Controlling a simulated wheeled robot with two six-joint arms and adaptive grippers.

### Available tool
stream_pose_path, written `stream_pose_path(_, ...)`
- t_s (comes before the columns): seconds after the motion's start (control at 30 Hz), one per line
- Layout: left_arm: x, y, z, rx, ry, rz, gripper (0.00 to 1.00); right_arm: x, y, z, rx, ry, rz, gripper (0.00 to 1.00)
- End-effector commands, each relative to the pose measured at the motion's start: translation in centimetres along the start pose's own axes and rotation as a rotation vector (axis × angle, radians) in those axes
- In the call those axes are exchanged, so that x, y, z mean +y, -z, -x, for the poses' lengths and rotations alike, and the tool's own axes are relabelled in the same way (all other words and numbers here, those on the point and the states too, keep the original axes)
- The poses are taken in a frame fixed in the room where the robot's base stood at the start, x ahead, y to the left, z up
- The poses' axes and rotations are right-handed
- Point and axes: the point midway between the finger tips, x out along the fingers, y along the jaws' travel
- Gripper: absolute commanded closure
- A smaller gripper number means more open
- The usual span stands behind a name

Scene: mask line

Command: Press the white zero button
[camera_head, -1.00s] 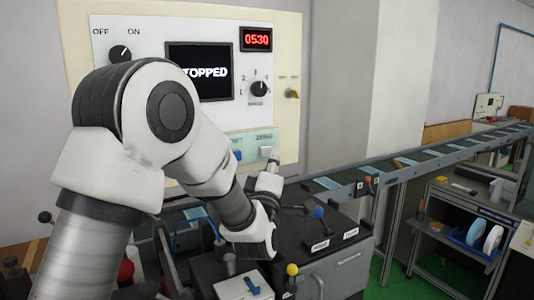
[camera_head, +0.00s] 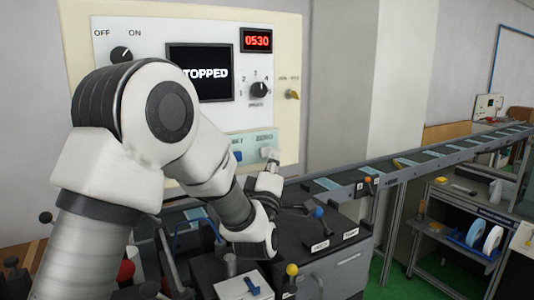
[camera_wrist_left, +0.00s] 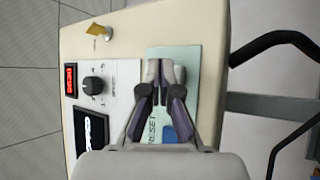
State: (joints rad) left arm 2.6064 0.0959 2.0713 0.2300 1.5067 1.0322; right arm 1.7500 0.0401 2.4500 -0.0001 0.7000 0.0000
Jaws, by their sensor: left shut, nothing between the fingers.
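The white zero button (camera_head: 264,151) is on the pale green strip (camera_head: 252,139) at the bottom of the control panel (camera_head: 210,30). My left gripper (camera_head: 273,156) is shut and empty, its tips at the white button in the head view. I cannot tell whether they touch it. In the left wrist view, the shut fingers (camera_wrist_left: 166,72) point at the green strip (camera_wrist_left: 181,54) and hide the white button. The blue button (camera_wrist_left: 170,134) shows beside the fingers there. My right gripper is not in view.
The panel carries a screen reading STOPPED (camera_head: 205,72), a red 0530 display (camera_head: 257,40) and black knobs. A conveyor (camera_head: 420,160) runs off to the right. Small levers with coloured knobs (camera_head: 291,270) stand below my left arm.

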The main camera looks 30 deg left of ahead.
Motion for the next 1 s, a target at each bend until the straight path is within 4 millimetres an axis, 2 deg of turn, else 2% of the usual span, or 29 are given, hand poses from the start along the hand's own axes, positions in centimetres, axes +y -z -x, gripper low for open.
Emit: stream_pose_path(1.0,-0.46,0.52,-0.64,0.000,0.000,0.000,1.00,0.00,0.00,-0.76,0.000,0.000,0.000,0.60)
